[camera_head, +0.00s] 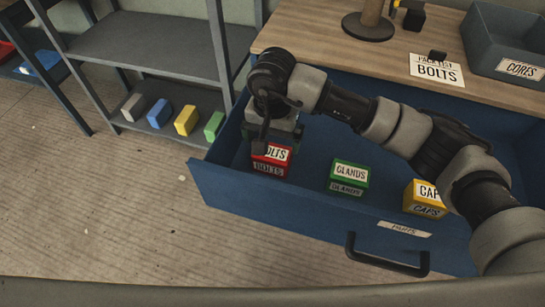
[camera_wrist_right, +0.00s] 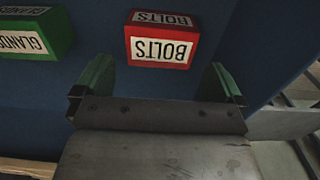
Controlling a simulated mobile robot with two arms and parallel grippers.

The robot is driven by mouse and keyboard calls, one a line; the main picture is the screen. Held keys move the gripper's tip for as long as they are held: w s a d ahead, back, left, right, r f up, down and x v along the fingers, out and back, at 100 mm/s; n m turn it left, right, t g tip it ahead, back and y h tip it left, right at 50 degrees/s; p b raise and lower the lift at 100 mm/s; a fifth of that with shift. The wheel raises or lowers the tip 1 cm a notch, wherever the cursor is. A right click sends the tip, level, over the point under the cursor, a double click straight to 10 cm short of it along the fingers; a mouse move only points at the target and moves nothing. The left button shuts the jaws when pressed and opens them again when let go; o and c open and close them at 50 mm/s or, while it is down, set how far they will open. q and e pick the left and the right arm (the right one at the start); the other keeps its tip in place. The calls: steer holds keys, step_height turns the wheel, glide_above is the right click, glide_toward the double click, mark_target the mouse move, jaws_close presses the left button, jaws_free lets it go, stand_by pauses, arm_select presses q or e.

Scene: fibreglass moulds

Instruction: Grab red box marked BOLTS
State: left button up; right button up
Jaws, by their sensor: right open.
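The red box marked BOLTS (camera_head: 270,160) lies in the open blue drawer (camera_head: 305,192), at the drawer's left part. Its label also shows upside down in the right wrist view (camera_wrist_right: 161,46). My right gripper (camera_head: 268,138) is above the box and covers part of its label. In the right wrist view my right gripper (camera_wrist_right: 155,80) is open, its two green fingers spread wide, with the red box just beyond them and nothing held. My left gripper is in neither view.
A green GLANDS box (camera_head: 349,176) and a yellow CAPS box (camera_head: 424,198) lie right of the red box in the drawer. A wooden worktop (camera_head: 330,30) above carries a BOLTS card (camera_head: 437,70) and a grey CORES bin (camera_head: 500,55). A grey shelf (camera_head: 150,50) stands left.

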mark_target(272, 151)
step_height(272, 151, down, 6)
steer(key=shift+p, duration=0.3)
steer(key=c, duration=0.7)
